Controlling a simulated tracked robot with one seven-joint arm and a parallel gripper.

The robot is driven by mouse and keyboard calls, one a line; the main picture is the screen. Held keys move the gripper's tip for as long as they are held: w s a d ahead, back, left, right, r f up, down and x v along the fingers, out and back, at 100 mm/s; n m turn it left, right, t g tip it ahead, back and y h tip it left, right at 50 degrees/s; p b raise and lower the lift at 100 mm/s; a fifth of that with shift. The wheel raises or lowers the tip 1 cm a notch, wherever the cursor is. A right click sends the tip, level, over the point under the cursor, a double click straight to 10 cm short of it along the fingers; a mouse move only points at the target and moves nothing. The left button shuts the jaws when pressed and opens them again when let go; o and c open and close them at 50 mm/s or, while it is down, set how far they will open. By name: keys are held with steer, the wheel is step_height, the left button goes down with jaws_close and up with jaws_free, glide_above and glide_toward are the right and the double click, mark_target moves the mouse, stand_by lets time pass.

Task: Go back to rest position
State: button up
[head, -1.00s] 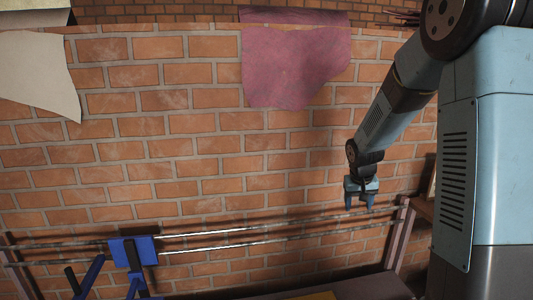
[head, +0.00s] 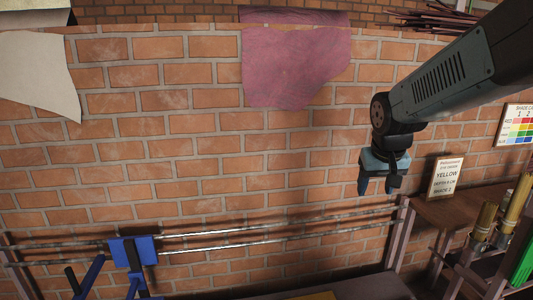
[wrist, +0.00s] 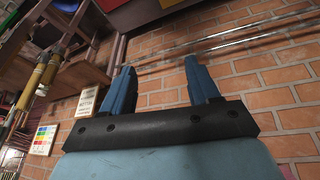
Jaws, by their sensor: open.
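My gripper (head: 376,188) has blue fingers that point down and are spread apart, with nothing between them. In the head view it hangs in front of the brick wall, right of centre, above the right end of the metal rails. In the wrist view my gripper (wrist: 160,82) shows both fingers apart and empty, with brick wall and rails beyond them.
Two metal rails (head: 230,233) run along the brick wall (head: 150,130), with a blue bracket (head: 132,251) on them at left. At right, a wooden shelf (head: 440,210) holds a sign (head: 445,177) and bamboo-like tubes (head: 484,222). A colour chart (head: 518,125) hangs above.

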steer(key=s+a+r, duration=0.1)
steer(key=s+r, duration=0.1)
steer(key=s, duration=0.5)
steer(key=s+a+r+t+y, duration=0.1)
steer(key=s, duration=0.7)
steer(key=shift+a+r+n, duration=0.3)
steer(key=shift+a+r, duration=0.05)
stand_by(0.6)
